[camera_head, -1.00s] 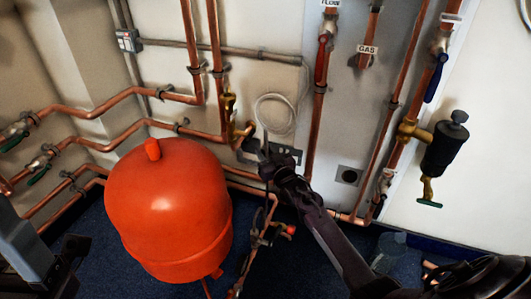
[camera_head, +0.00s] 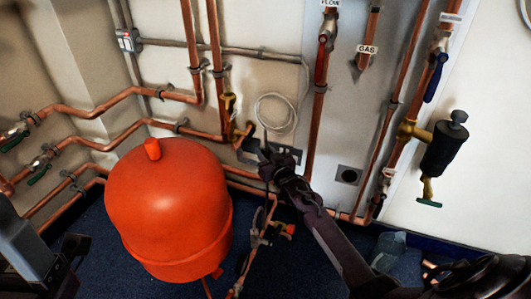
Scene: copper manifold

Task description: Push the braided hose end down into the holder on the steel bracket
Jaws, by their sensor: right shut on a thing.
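The thin pale braided hose (camera_head: 258,106) hangs in a loop against the wall, and one end runs down to my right gripper. My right gripper (camera_head: 265,157) is shut on the hose, in front of the steel bracket (camera_head: 289,153), a dark grey plate with holes low on the wall. The gripper hides the hose end and part of the bracket, so I cannot tell whether the end touches the holder. My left gripper (camera_head: 72,263) shows only partly at the lower left edge, away from the hose; its jaw state is unclear.
A large orange tank (camera_head: 170,215) stands left of my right gripper. Copper pipes (camera_head: 113,133) run along the wall. A pipe with a red handle (camera_head: 291,229) stands just below the gripper. A black filter (camera_head: 444,150) hangs at right. Blue floor (camera_head: 120,277) shows between.

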